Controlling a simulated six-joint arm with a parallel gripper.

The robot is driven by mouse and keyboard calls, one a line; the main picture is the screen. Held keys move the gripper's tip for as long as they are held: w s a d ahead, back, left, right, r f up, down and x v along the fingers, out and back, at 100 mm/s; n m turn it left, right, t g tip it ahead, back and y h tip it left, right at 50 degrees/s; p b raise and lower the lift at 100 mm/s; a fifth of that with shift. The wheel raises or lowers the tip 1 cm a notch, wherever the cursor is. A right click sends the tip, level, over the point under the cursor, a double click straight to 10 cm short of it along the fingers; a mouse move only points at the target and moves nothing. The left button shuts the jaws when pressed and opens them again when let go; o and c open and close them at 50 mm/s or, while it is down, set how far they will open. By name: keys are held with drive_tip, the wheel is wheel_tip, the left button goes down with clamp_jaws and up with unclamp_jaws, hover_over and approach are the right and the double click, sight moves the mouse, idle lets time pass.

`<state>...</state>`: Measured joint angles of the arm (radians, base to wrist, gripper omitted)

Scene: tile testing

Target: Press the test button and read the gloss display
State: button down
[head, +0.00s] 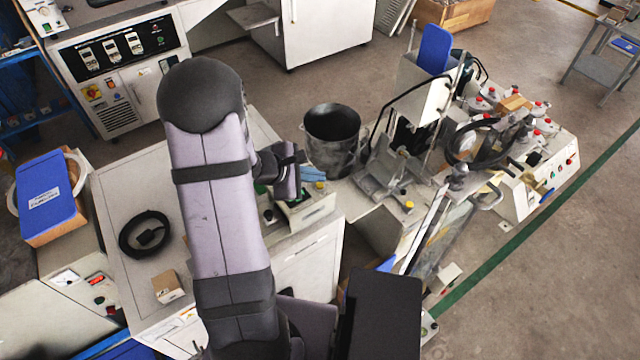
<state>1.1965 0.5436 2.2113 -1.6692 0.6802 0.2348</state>
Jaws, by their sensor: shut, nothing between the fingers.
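A small pale bench device (306,211) stands at the right edge of the white cabinet top, with a dark upper face and a yellow spot beside it. My gripper (287,196) is shut and empty, at the end of my wrist over this device. My wrist covers much of the device's left and upper side. I cannot tell whether the fingertips touch it. The test button and the gloss display cannot be made out from here.
A dark bucket (332,137) stands just behind the device. A metal test rig (420,110) with a blue panel stands to the right. A black ring-shaped coil (145,234) and a small cardboard box (168,287) lie on the white top (125,185) left of my arm.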

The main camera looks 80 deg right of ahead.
drive_tip(key=shift+f, duration=0.2)
drive_tip(key=shift+f+b, duration=0.25)
drive_tip(key=shift+b, duration=0.4)
drive_tip(key=shift+f+b, duration=0.45)
drive_tip(key=shift+b, duration=0.2)
idle(0.8)
drive_tip(key=shift+r, duration=0.15)
idle(0.3)
drive_tip(key=shift+r+p, duration=0.6)
drive_tip(key=shift+r, duration=0.15)
drive_tip(key=shift+r, duration=0.1)
wheel_tip(320, 180, up, 5)
drive_tip(key=p, duration=0.3)
idle(0.9)
